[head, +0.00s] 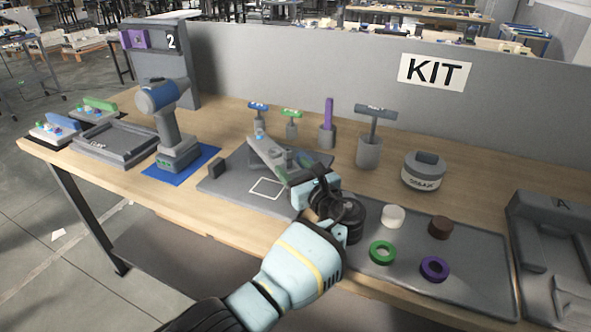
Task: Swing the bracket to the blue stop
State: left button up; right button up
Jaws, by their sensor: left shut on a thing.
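The bracket (264,149) is a grey bar on a dark grey plate (232,187) in the middle of the table. It slants from the back left toward my gripper at the front right. My left gripper (303,183) is shut on its near end; the hand hides much of the grip. A small blue piece (259,134) shows at the bracket's far end; I cannot tell whether it is the blue stop. A dark block (216,168) stands at the plate's left edge, apart from the bracket. A white square outline is on the plate. My right gripper is not in view.
A drill (170,120) stands on a blue mat to the left, beside a grey tray (117,143). Several T-handled tools (369,145) stand behind the plate. A round canister (423,171) and a mat with coloured rings (382,252) are to the right.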

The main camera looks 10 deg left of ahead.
pick_arm(q)
jog(key=shift+f, duration=0.1)
jog(key=o, duration=1.4)
jog(key=shift+p+v, duration=0.4)
jog(key=shift+v, duration=3.55)
jog(key=shift+w, duration=0.1)
